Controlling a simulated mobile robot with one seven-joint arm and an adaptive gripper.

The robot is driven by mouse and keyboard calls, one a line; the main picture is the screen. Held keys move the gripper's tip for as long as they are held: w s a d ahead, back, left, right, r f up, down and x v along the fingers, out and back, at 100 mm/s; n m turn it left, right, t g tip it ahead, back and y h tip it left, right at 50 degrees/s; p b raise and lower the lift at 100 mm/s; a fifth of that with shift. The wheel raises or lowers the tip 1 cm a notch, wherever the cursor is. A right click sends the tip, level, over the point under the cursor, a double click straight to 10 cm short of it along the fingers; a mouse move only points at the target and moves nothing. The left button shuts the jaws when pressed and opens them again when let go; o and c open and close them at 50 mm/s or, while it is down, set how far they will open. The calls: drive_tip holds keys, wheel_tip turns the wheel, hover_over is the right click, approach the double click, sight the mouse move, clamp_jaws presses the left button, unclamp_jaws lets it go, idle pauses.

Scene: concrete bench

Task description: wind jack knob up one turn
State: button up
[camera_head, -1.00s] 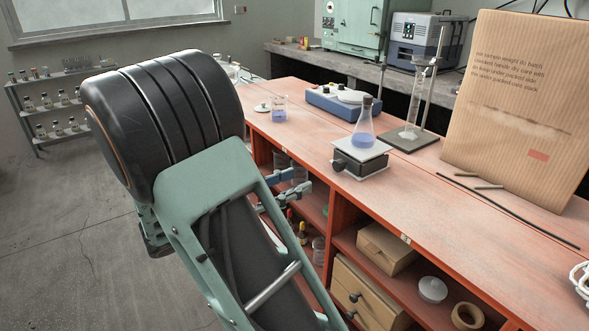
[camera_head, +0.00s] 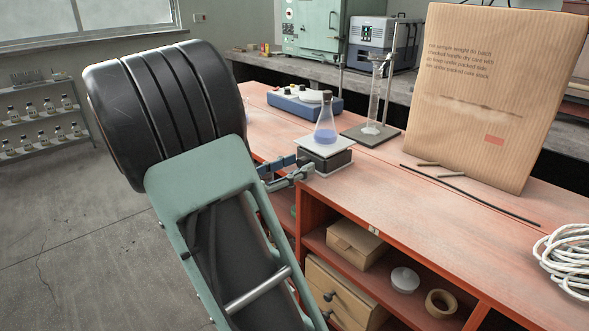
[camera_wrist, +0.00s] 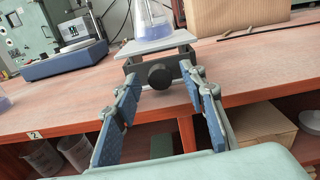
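The lab jack (camera_head: 325,157) stands on the orange bench near its front edge, with a flask of blue liquid (camera_head: 325,132) upright on its top plate. The jack's round black knob (camera_wrist: 160,75) faces me in the wrist view. My gripper (camera_wrist: 160,97) is open, its two blue-padded fingers spread to either side of the knob, which shows between and beyond the tips. In the head view my gripper (camera_head: 290,172) is beside the jack's left front side, partly hidden by my arm. No contact with the knob shows.
A blue hotplate or balance (camera_head: 303,103) and a stand with a glass cylinder (camera_head: 375,134) are behind the jack. The bench front edge and open shelves are below my gripper.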

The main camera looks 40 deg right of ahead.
drive_tip(key=shift+c, duration=0.4)
clamp_jaws()
drive_tip(key=shift+m+b, duration=0.65)
drive_tip(key=shift+m, duration=1.75)
drive_tip(key=shift+o, duration=0.4)
unclamp_jaws()
